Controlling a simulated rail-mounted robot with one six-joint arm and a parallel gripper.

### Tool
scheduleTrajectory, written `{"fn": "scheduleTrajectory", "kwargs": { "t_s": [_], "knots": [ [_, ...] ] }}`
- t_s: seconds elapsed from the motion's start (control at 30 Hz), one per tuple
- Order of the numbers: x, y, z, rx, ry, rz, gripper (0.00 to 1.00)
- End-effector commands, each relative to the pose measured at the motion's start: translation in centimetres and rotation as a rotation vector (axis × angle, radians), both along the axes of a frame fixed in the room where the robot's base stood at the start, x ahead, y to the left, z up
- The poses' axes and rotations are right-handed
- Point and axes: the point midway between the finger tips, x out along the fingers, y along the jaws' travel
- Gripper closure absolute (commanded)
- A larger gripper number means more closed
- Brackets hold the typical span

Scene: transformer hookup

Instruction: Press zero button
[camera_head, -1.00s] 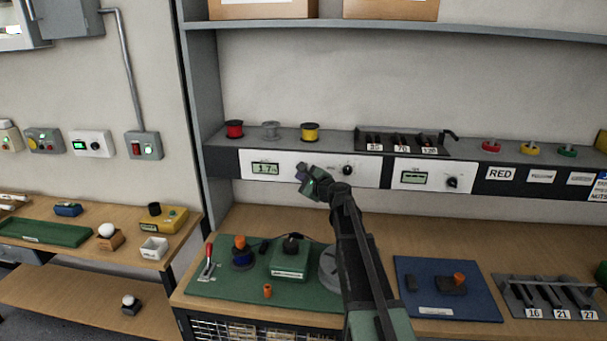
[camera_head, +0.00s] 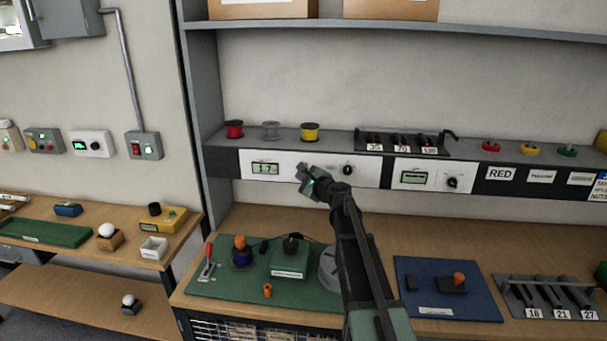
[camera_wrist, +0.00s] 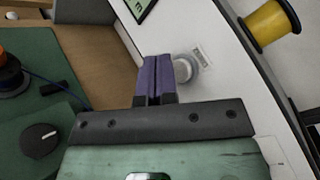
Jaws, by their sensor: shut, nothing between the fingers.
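My gripper (camera_head: 302,173) is in front of the left white panel (camera_head: 285,158), between its display (camera_head: 265,169) and its black knob (camera_head: 347,170). The display seems to read 1.7. In the wrist view the purple fingers (camera_wrist: 152,78) are together and hold nothing. A round pale grey button (camera_wrist: 184,69) with a small label (camera_wrist: 203,54) is just right of the fingertips, partly covered by them. The label is too small to read. I cannot tell whether the fingertips touch the button. In the head view my gripper hides the button.
A second white panel with a display (camera_head: 414,178) and a knob (camera_head: 452,182) is to the right. Spools, one of them yellow (camera_head: 310,132), stand on the ledge above. Below, a green mat (camera_head: 215,287) holds a green box (camera_head: 289,261) and other parts. A blue mat (camera_head: 420,282) lies right.

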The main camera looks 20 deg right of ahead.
Motion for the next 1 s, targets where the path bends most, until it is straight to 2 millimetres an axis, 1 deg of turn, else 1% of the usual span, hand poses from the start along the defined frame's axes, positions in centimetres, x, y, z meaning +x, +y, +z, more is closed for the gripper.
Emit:
{"fn": "scheduleTrajectory", "kwargs": {
  "t_s": [0.33,1.0],
  "knots": [
    [0.8,-0.4,0.0,0.0,0.0,0.0,1.0],
    [1.1,-0.6,0.0,0.0,0.0,0.0,1.0]
  ]
}}
